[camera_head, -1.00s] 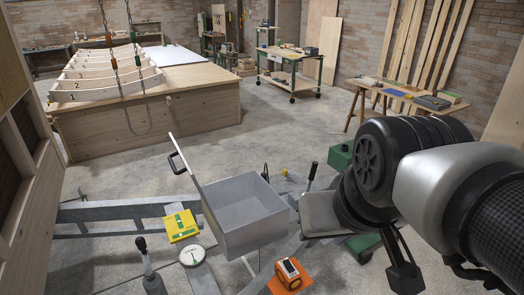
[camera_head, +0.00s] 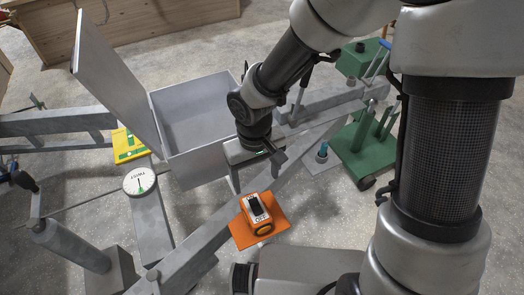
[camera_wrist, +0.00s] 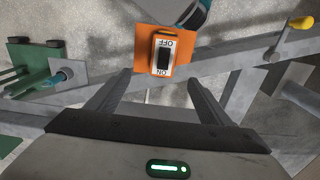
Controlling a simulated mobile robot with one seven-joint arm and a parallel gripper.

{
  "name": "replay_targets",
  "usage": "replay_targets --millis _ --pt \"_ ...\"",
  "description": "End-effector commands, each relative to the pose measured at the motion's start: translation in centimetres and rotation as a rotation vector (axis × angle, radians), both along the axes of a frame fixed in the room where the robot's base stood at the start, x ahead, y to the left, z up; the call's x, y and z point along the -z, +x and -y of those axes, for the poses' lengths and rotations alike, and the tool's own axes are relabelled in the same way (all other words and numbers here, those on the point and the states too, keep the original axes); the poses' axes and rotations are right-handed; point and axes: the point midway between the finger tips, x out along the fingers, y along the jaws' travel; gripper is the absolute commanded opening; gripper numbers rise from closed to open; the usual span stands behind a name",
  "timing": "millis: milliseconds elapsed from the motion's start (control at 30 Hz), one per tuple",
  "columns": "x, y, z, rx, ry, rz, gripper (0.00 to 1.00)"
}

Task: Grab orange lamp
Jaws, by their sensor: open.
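The orange lamp (camera_head: 259,217), with a white ON/OFF switch plate and black rocker, sits on the grey metal frame low in the middle of the head view. In the wrist view the lamp (camera_wrist: 161,52) lies just beyond my fingertips, roughly centred between them. My gripper (camera_wrist: 158,78) is open and empty, its two fingers spread apart. In the head view my gripper (camera_head: 276,156) is above and behind the lamp, apart from it; its fingers are partly hidden there.
An open grey metal box (camera_head: 185,115) with a raised lid stands close behind. A round white dial (camera_head: 139,181) and a yellow-green block (camera_head: 129,146) are at left. A green stand with rods (camera_head: 362,150) is at right. A yellow knob (camera_wrist: 302,23) shows in the wrist view.

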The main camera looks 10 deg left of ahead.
Motion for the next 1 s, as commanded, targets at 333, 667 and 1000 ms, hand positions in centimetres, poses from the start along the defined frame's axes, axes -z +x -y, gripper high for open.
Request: replay_targets --millis 333,667,1000 --pt "6.8 -0.6 -0.7 -0.014 0.007 -0.019 0.73" --pt "12.7 -0.5 -0.7 -0.012 0.007 -0.016 0.73" --pt "16.0 -0.9 -0.5 -0.013 0.006 -0.017 0.73"
